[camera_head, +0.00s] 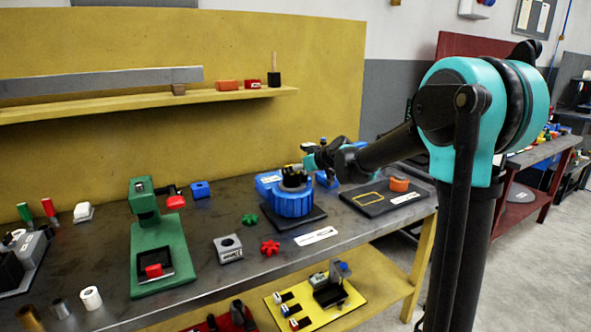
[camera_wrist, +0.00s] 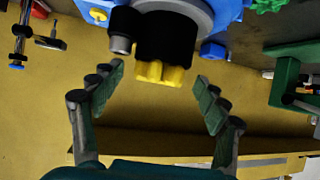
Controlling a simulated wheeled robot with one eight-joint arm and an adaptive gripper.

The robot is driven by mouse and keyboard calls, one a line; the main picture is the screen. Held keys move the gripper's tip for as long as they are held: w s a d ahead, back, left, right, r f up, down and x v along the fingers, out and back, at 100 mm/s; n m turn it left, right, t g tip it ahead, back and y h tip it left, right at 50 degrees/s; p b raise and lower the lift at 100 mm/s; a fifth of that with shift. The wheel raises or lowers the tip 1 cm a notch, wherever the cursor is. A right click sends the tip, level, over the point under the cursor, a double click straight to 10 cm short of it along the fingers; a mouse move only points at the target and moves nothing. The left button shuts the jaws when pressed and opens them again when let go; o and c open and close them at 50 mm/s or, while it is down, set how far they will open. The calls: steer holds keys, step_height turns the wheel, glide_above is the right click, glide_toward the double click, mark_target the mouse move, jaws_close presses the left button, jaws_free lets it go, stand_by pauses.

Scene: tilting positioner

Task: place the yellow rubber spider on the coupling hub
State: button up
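The blue tilting positioner (camera_head: 290,201) stands on a black base on the bench. It bears a black coupling hub (camera_head: 293,178), which also shows in the wrist view (camera_wrist: 165,40). The yellow spider (camera_wrist: 161,74) is at the free end of the hub, touching it in the wrist view; its lobes show, but I cannot tell how deeply it is seated. My gripper (camera_wrist: 158,88) is open, with its two fingers apart on either side of the yellow spider and clear of it. In the head view my gripper (camera_head: 312,160) is just above and right of the hub.
A green spider (camera_head: 250,219) and a red spider (camera_head: 270,247) lie on the bench (camera_head: 205,215). A grey block (camera_head: 228,249) and a green press (camera_head: 160,250) stand to the left. A black mat (camera_head: 375,208) with an orange part (camera_head: 399,184) lies to the right.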

steer(key=shift+r, duration=0.15)
steer(key=v, duration=1.2)
steer(key=s+d+f+m+g+h, duration=0.1)
steer(key=s+d+f+m+h, duration=0.2)
steer(key=s+d+f, duration=0.4)
steer(key=s+d+f+m+g+h, duration=0.2)
steer(key=s+d+f, duration=0.4)
steer(key=s+f, duration=0.6)
steer(key=s+d+f+m+g+h, duration=0.1)
steer(key=s+d+f+m+h, duration=0.2)
steer(key=s+d+f, duration=0.4)
steer(key=s+f+m, duration=0.1)
steer(key=s+f, duration=0.1)
steer(key=s, duration=0.2)
steer(key=shift+d+f+h, duration=0.3)
steer(key=shift+d, duration=0.05)
